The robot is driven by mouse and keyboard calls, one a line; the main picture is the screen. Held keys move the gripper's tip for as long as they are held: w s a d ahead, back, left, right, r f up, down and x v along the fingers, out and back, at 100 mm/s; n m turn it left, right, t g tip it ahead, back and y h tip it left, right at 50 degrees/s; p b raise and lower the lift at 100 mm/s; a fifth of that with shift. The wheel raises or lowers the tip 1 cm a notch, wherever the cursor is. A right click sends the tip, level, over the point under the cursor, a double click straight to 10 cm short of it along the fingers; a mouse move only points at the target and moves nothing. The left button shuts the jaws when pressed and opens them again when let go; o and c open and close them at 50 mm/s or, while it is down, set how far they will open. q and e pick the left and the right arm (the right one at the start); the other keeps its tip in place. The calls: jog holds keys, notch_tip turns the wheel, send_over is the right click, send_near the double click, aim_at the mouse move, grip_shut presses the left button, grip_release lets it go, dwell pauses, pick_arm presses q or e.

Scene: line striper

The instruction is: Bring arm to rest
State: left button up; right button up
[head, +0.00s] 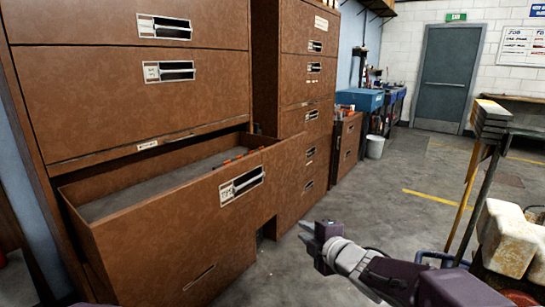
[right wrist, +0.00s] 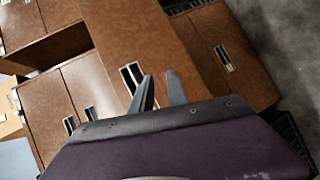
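My right arm (head: 400,278) comes in from the lower right of the head view. Its gripper (head: 306,234) is over the concrete floor, apart from the brown cabinet's open drawer (head: 180,238). In the right wrist view the two grey fingers of the right gripper (right wrist: 160,80) stand apart with nothing between them. Brown drawer fronts (right wrist: 135,38) show beyond them. My left gripper is not in view.
The drawer sticks out at left and holds a few orange-tipped items (head: 232,160). At right are a yellow stand (head: 462,210) and a worn cream container (head: 507,238). The floor (head: 385,205) between is clear. A grey door (head: 443,75) is at the back.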

jog(key=s+d+f+m+g+h, duration=0.25)
jog(key=s+d+f+m, duration=0.2)
jog(key=f, duration=0.25)
jog(key=s+d+f+m+g+h, duration=0.2)
jog(key=s+d+f+m+h, duration=0.1)
jog(key=s+d+f+m, duration=0.25)
jog(key=s+f+m+g, duration=0.7)
jog(key=s+f+m, duration=0.3)
jog(key=s, duration=0.5)
notch_tip(320, 180, up, 29)
jog(key=s+m+p, duration=0.1)
jog(key=p, duration=2.8)
jog(key=shift+s+a+g, duration=0.2)
jog(key=shift+a+g, duration=0.15)
